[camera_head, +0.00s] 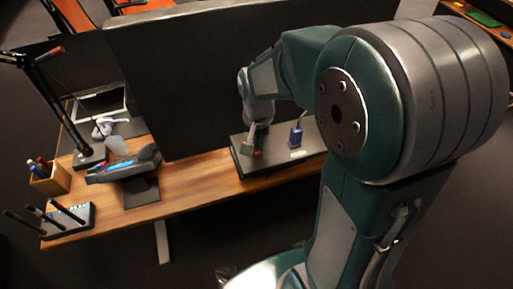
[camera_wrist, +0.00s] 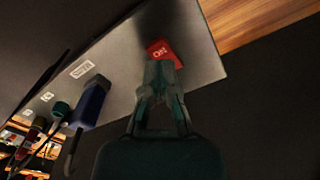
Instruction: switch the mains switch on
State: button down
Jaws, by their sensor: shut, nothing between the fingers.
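The mains switch (camera_wrist: 163,48) shows in the wrist view as a red rocker marked "ON", near one end of a grey metal panel (camera_wrist: 190,28). My gripper (camera_wrist: 164,70) is shut and empty, with its fingertips right at the near edge of the switch and covering part of it. I cannot tell whether they touch it. In the head view my gripper (camera_head: 248,143) is low over the left part of the panel (camera_head: 270,164), with a bit of the red switch (camera_head: 257,154) visible beside it.
A blue upright part (camera_wrist: 92,100) stands on the panel, left of my gripper in the wrist view. The panel lies on a wooden desk (camera_head: 190,188) in front of a large dark screen (camera_head: 185,85). A lamp, pen holder and tray stand at the desk's left.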

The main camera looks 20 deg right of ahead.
aim_at(258, 153)
jog(key=shift+f, duration=1.4)
dwell(1.0)
jog(key=shift+r, duration=3.5)
jog(key=shift+r, duration=0.1)
jog(key=s+r+n+t, duration=0.5)
jog(key=s+r, duration=0.5)
jog(key=s, duration=0.4)
jog(key=shift+n+t, duration=0.3)
jog(key=shift+n, duration=0.2)
jog(key=shift+s, duration=0.1)
